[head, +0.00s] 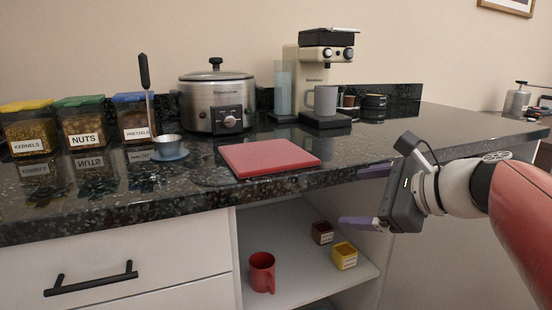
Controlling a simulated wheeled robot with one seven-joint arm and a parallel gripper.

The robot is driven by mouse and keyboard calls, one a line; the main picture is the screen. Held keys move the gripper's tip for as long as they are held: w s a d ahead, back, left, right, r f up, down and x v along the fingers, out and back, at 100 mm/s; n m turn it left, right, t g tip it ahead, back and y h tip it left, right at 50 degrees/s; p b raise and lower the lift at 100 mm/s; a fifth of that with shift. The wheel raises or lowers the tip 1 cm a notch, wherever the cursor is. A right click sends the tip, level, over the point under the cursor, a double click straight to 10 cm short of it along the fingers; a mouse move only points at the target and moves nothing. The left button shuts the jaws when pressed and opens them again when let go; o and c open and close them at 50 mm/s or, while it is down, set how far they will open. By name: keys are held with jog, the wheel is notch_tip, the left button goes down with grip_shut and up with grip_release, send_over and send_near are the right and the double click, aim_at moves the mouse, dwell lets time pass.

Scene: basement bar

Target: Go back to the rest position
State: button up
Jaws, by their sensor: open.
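My gripper (357,197) is in the right half of the head view, in front of the counter's edge. Its two purple fingers point left and are spread apart, with nothing between them. My arm reaches in from the right edge of the picture. The gripper is to the right of a red board (269,157) and above the open cabinet shelf (300,285). It appears apart from the objects around it, though its exact distance from the counter edge cannot be told.
The dark speckled counter (205,185) holds a slow cooker (217,100), a coffee machine (327,60) with a grey mug (322,100), a small cup (167,145) on a saucer, and lidded jars (82,125). The shelf below holds a red mug (262,272), a yellow box (344,256) and a brown box (322,233).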

jog(key=s+f+n+g+h, duration=0.4)
jog(key=s+f+n+h, duration=0.4)
jog(key=s+f+n, duration=0.8)
notch_tip(320, 180, down, 3)
jog(key=n, duration=0.3)
jog(key=shift+f+n, duration=0.15)
jog(key=shift+n, duration=0.25)
jog(key=shift+s+d+f+n+h, duration=0.2)
jog(key=shift+n+h, duration=0.1)
jog(key=shift+n, duration=0.1)
jog(key=shift+c, duration=0.3)
